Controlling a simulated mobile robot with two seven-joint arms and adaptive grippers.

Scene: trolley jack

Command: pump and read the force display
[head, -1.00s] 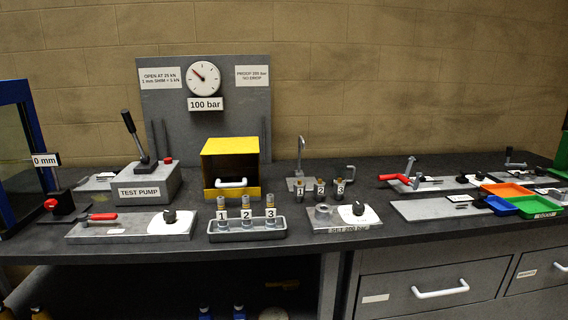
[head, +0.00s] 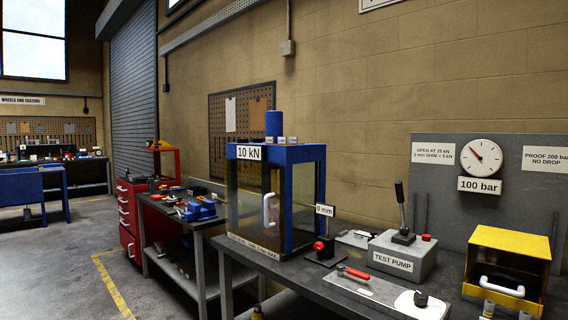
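The force display (head: 248,153) reads "10 kN" on top of a blue-framed press cabinet (head: 306,154) with clear panels and a white door handle. The grey test pump (head: 393,262) stands on the bench to its right, its black lever (head: 400,206) upright and leaning slightly left. A red knob sits on the pump. The round gauge (head: 482,156) on the grey back panel has a "100 bar" label (head: 480,185) under it. Neither of my grippers shows in the head view.
A "0 mm" indicator (head: 324,210) with a red knob stands between cabinet and pump. A plate with a red-handled tool (head: 353,272) lies in front of the pump. A yellow box (head: 508,266) stands at right. A lower bench (head: 172,209) and red drawer cabinet (head: 128,218) are left; floor there is clear.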

